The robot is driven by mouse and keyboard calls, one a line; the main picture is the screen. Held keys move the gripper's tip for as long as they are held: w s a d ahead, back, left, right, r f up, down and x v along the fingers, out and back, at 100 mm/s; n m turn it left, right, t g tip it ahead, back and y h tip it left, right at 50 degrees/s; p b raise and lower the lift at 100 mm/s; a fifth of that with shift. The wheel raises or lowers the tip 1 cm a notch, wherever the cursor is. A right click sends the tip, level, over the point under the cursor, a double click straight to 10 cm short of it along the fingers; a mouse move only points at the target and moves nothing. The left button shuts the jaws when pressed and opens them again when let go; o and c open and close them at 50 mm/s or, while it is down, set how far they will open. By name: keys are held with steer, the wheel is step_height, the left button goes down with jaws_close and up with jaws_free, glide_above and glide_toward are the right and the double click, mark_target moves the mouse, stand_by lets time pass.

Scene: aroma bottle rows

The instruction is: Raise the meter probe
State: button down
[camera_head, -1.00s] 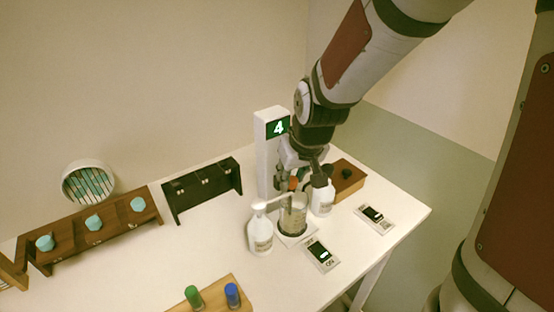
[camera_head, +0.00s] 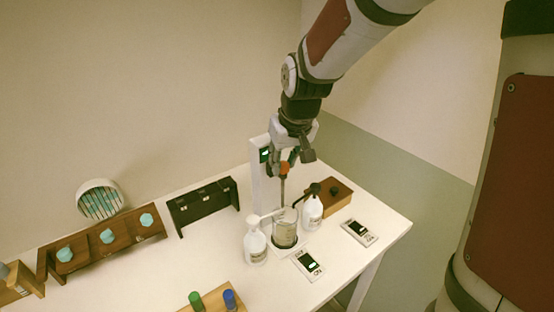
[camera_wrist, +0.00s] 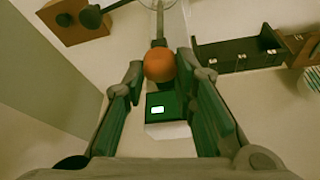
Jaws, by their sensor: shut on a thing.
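My gripper (camera_head: 284,164) is shut on the orange knob of the meter probe (camera_head: 284,169). The knob (camera_wrist: 159,66) also shows between the fingers in the wrist view. The probe's thin dark rod hangs upright below it, its lower end near the mouth of the glass beaker (camera_head: 286,238). I cannot tell whether the tip is inside the rim. The white meter column (camera_head: 259,186) stands just behind and left, with a dark green display (camera_head: 264,154); this display (camera_wrist: 165,107) lies beneath the knob in the wrist view.
Two flat panels (camera_head: 308,265) (camera_head: 359,232) lie in front. A black rack (camera_head: 202,205) stands at left.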

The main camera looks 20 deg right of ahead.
steer(key=shift+w+r, duration=0.1)
steer(key=shift+r, duration=0.15)
steer(key=c, duration=1.5)
jaws_free()
steer(key=shift+o, duration=1)
steer(key=v, duration=1.2)
steer(key=shift+s, duration=0.2)
steer(key=s+t, duration=0.1)
steer(key=s, duration=1.8)
steer(key=shift+s+f+m, duration=0.25)
steer(key=shift+f+m, duration=0.05)
steer(key=shift+f, duration=0.1)
